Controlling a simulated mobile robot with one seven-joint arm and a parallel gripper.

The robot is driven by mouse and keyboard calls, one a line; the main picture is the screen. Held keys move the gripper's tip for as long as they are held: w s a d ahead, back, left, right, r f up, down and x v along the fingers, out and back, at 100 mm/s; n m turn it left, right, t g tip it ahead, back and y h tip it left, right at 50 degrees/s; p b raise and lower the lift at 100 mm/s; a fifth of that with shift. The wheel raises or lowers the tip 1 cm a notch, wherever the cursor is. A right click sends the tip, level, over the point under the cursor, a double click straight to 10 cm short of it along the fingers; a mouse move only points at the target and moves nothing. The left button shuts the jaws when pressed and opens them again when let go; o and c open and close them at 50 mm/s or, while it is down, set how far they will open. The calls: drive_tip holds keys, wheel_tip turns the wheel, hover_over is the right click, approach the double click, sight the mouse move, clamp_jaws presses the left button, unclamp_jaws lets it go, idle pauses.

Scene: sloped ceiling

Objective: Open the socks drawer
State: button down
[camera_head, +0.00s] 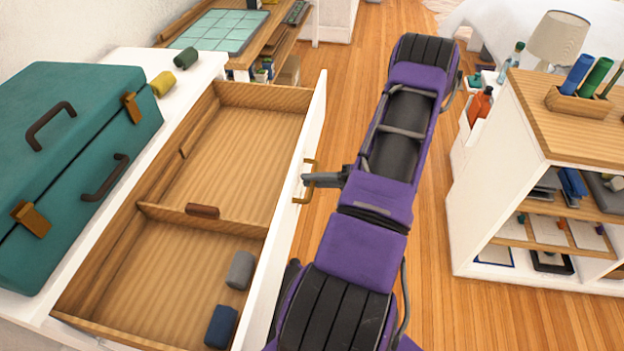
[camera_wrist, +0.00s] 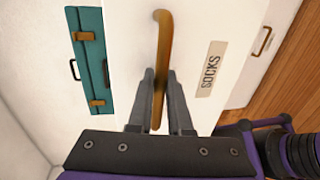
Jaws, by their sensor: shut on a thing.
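The socks drawer (camera_head: 170,275) is pulled well out of the white dresser in the head view. Its wooden inside is split by a divider (camera_head: 200,220). A grey rolled sock (camera_head: 240,270) and a dark blue one (camera_head: 221,326) lie in the near compartment, and a brown item (camera_head: 203,211) is at the divider. In the wrist view the white drawer front (camera_wrist: 200,35) bears a SOCKS label (camera_wrist: 211,69). My gripper (camera_wrist: 160,85) is shut on the brass handle (camera_wrist: 163,35), which also shows in the head view (camera_head: 311,166). My purple arm stands right of the drawer front.
A teal case (camera_head: 75,170) stands on the dresser top (camera_head: 100,57), with a yellow roll (camera_head: 163,84) and a dark green roll (camera_head: 186,58) beside it. A white shelf unit (camera_head: 480,225) stands right. Wooden floor (camera_head: 430,230) is open between it and my arm.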

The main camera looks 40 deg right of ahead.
drive_tip(key=c, duration=0.8)
unclamp_jaws()
drive_tip(key=shift+c, duration=0.2)
drive_tip(key=v, duration=1.7)
drive_tip(key=shift+s+b, duration=0.2)
drive_tip(key=shift+b, duration=0.2)
drive_tip(key=shift+d, duration=0.1)
